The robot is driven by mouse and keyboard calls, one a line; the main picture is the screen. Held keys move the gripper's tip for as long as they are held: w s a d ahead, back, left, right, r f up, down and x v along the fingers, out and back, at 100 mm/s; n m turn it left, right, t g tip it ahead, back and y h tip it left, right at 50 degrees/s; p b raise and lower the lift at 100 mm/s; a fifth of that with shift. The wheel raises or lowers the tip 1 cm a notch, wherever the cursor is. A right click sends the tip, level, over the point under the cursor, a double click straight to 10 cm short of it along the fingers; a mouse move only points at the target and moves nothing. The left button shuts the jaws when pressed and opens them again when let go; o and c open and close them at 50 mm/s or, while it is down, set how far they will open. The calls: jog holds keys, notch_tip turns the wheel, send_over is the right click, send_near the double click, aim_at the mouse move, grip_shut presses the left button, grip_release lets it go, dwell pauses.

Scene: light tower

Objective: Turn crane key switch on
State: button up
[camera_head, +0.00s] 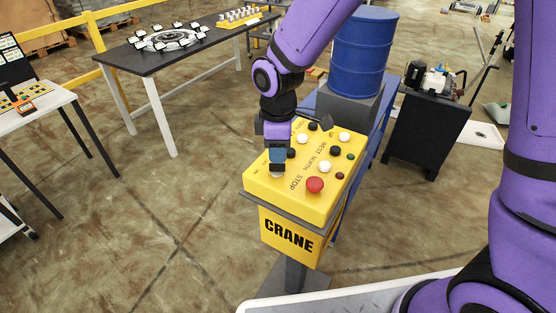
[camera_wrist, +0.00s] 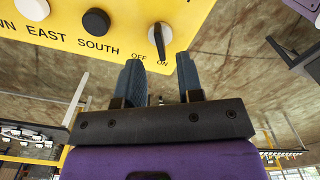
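The yellow crane control box (camera_head: 262,185) stands on a dark post in the middle of the head view, with CRANE on its front. In the wrist view the key switch (camera_wrist: 151,35) is a pale round knob with a dark upright bar, by the words OFF and ON. The bar's lower end is close to the word ON. My gripper (camera_head: 277,160) is over the box's left part and hides most of the switch in the head view. In the wrist view my gripper (camera_wrist: 158,63) has its fingers apart, with nothing between them, just short of the switch; contact cannot be told.
A red STOP button (camera_head: 315,185) and several white and black buttons share the panel. A black button (camera_wrist: 96,21) is beside the switch. A blue barrel (camera_head: 362,55) stands behind the box. A dark table (camera_head: 205,42) is at the back left, with open floor between.

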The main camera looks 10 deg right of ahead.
aim_at(277, 168)
jog(key=shift+f, duration=2)
grip_shut()
